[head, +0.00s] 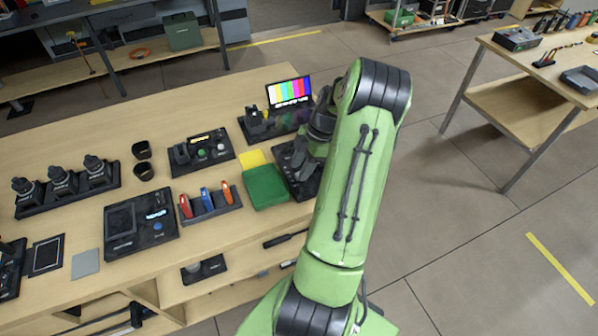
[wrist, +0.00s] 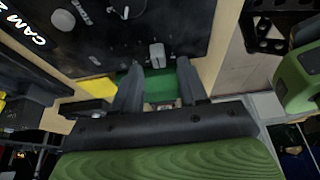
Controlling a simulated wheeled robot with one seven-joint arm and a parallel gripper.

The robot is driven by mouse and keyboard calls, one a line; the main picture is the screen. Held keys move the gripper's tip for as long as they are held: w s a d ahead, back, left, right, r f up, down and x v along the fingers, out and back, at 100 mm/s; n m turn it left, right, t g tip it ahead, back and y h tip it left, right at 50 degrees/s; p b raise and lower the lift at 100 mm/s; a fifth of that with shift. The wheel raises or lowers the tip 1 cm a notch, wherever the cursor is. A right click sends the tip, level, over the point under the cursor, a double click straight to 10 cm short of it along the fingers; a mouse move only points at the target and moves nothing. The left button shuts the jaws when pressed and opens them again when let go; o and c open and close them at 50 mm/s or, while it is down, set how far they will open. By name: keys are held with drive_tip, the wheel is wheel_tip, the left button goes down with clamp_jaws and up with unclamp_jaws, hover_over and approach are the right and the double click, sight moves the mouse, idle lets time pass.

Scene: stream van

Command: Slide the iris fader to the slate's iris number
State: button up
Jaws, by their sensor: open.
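A black control panel (wrist: 110,35) with a "CAM 2" label fills the upper part of the wrist view. On it stands a small grey fader cap (wrist: 157,54), along with round knobs. I cannot read its scale. My gripper (wrist: 159,80) is open, its two dark fingers on either side below the cap, apart from it. In the head view the panel (head: 283,156) lies at the table's right edge, partly hidden by my arm and gripper. I cannot make out a slate or an iris number in either view.
A green box (head: 265,187) and yellow card (head: 252,157) lie beside the panel. A monitor with colour bars (head: 289,92) stands behind it. A rack of coloured items (head: 208,203) and a switch box (head: 203,150) are to the left. Open floor lies right of the table.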

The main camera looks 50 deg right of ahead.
drive_tip(key=shift+x, duration=1.05)
clamp_jaws()
